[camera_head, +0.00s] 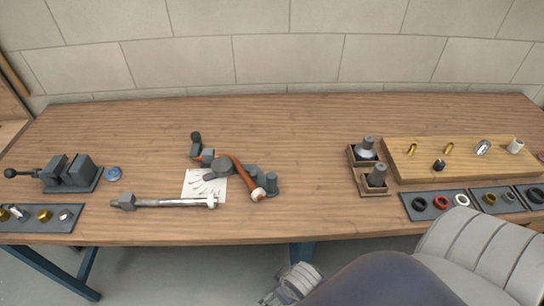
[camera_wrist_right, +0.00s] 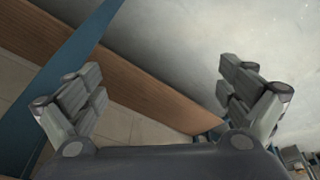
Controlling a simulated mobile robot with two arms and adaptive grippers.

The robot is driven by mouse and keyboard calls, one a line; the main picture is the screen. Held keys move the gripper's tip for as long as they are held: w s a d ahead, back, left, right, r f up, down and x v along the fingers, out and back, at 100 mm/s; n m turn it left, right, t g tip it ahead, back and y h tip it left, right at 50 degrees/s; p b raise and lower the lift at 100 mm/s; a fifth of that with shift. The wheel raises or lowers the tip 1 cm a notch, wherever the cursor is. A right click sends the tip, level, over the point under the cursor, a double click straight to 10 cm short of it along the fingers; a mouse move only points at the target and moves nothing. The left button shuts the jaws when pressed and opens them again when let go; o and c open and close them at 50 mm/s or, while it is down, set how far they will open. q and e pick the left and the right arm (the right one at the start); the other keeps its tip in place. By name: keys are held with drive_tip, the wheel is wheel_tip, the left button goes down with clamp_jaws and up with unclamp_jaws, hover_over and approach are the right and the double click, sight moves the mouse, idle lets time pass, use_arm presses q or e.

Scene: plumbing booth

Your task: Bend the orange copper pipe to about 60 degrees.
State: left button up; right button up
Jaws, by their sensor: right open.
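The orange copper pipe (camera_head: 243,174) lies in the grey pipe bender (camera_head: 222,168) left of the table's middle. It slants down to the right to a pale end near the bender's grey posts (camera_head: 271,180). A short orange piece also shows at the bender's upper left; the bender hides the part between, so I cannot tell the bend angle. My right gripper (camera_head: 290,284) is low at the bottom, in front of the table edge and well away from the pipe. In the right wrist view its fingers (camera_wrist_right: 160,100) are apart and empty. My left gripper is not in view.
A white sheet (camera_head: 190,190) lies under the bender. A long metal bar tool (camera_head: 165,203) lies in front of it. A grey vise (camera_head: 72,172) stands at left. Square holders (camera_head: 375,190), a wooden board (camera_head: 405,174) and fitting trays are at right. The table's centre is clear.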

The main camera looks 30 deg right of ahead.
drive_tip(key=w+r+t, duration=0.2)
drive_tip(key=w+r, duration=0.1)
drive_tip(key=r, duration=1.3)
drive_tip(key=w+a+r+n+t, duration=0.3)
drive_tip(key=w+r+n+t, duration=0.75)
drive_tip(key=w+r, duration=0.95)
drive_tip(key=w+a+r+n+t+y, duration=0.3)
drive_tip(key=a+r+n+y, duration=0.4)
drive_tip(key=n, duration=0.1)
drive_tip(key=s+a+r+n+g+y, duration=0.2)
drive_tip(key=a+n+g+y, duration=0.65)
drive_tip(key=n, duration=0.75)
drive_tip(key=n+g+h, duration=1)
drive_tip(key=n+h, duration=0.6)
drive_tip(key=n, duration=0.1)
hover_over(272, 175)
drive_tip(key=shift+m+y, duration=0.25)
wheel_tip(272, 175, down, 18)
drive_tip(key=shift+a+f+p, duration=0.1)
drive_tip(key=shift+p, duration=0.3)
use_arm(q)
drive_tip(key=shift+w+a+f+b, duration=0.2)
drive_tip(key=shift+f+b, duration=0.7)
drive_tip(key=shift+b, duration=0.2)
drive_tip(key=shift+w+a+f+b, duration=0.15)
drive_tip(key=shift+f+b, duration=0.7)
drive_tip(key=shift+b, duration=0.25)
use_arm(e)
drive_tip(key=shift+f, duration=3.95)
